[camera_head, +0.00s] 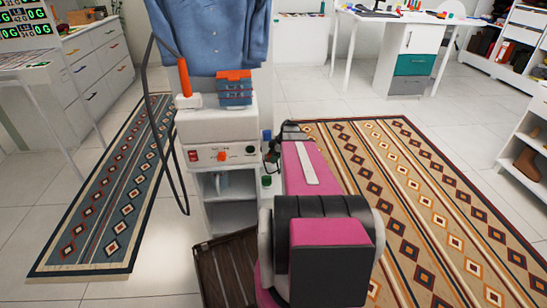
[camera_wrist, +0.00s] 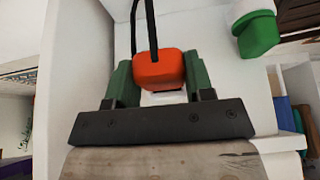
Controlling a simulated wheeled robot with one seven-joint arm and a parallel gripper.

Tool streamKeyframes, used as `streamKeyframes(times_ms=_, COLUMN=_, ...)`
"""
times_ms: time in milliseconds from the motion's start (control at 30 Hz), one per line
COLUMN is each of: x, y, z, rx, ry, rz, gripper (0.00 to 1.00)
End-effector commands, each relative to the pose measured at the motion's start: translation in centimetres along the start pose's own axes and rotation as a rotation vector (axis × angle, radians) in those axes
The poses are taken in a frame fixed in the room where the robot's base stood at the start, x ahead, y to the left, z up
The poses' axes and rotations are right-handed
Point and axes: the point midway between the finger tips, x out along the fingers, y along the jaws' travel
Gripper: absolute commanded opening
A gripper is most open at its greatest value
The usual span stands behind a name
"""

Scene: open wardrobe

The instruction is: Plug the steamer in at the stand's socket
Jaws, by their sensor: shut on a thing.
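The white stand (camera_head: 216,127) is in the middle of the head view, with a red switch and an orange knob on its front panel. The steamer (camera_head: 184,77), with an orange handle, stands on top at the left, and a black cable loops down beside the stand. My gripper (camera_head: 272,152) is at the stand's right side. In the wrist view, the green fingers of my gripper (camera_wrist: 154,82) are shut on the orange plug (camera_wrist: 158,69), whose black cord runs upward. A pale surface lies just beyond the plug. The socket is not clearly visible; I cannot tell whether the plug touches it.
A blue box with an orange lid (camera_head: 234,90) sits on the stand, below a hanging denim shirt (camera_head: 205,35). A green-capped item (camera_wrist: 258,33) is close by at the right of the wrist view. Patterned rugs (camera_head: 405,190) cover the floor on both sides.

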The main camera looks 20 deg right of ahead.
Motion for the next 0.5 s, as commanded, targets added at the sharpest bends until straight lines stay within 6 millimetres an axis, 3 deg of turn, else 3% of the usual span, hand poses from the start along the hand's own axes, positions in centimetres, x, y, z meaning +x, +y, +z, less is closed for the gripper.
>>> streamKeyframes(times_ms=500, x=0.50, y=-0.01, z=-1.00, rx=0.001, ry=0.000, rz=0.000, gripper=0.21)
